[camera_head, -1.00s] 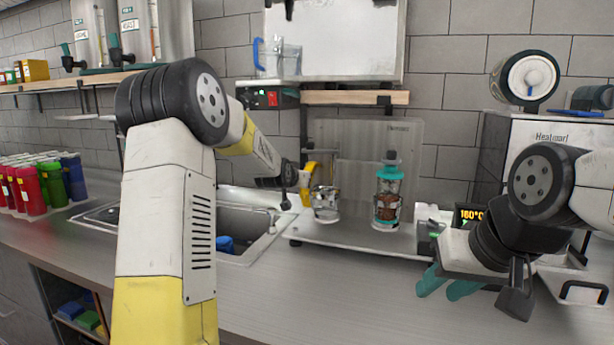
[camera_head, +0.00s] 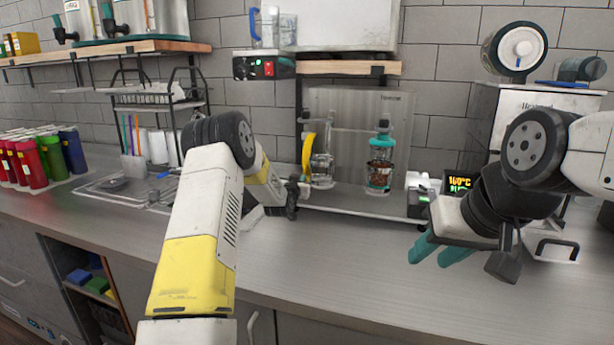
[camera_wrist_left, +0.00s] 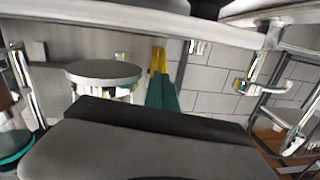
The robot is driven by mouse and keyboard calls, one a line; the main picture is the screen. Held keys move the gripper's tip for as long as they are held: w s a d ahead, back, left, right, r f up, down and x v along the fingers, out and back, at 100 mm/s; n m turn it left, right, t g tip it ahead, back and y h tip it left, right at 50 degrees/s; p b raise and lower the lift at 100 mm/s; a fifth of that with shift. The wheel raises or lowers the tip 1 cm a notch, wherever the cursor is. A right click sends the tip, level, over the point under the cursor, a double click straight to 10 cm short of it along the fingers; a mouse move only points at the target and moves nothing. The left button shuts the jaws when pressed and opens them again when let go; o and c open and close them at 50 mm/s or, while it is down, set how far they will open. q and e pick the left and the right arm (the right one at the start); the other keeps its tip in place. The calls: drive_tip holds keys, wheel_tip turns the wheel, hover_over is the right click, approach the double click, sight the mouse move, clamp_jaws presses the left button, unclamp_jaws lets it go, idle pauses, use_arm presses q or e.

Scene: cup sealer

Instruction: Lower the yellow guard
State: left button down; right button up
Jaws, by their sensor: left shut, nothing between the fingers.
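The yellow guard (camera_head: 307,152) shows as a narrow upright curved strip at the left of the sealing machine, beside a clear cup (camera_head: 322,170). Its yellow edge also shows in the left wrist view (camera_wrist_left: 158,60), just beyond the teal fingers. My left gripper (camera_wrist_left: 162,95) is shut with nothing held. In the head view its dark wrist is below and left of the guard, and its fingertips are hidden. I cannot tell whether they touch the guard. My right gripper (camera_head: 437,252) is over the counter at the right, its teal fingers apart and empty.
A teal-lidded container (camera_head: 380,163) stands on the machine's base, right of the cup. A small display unit (camera_head: 462,185) is near the right gripper. A wooden shelf (camera_head: 350,67) overhangs the machine. The counter front (camera_head: 340,255) is clear.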

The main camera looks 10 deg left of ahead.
use_arm(q)
drive_tip(key=shift+w+d+f, duration=0.1)
drive_tip(key=shift+w+f, duration=0.2)
drive_tip(key=shift+f, duration=0.1)
idle(0.3)
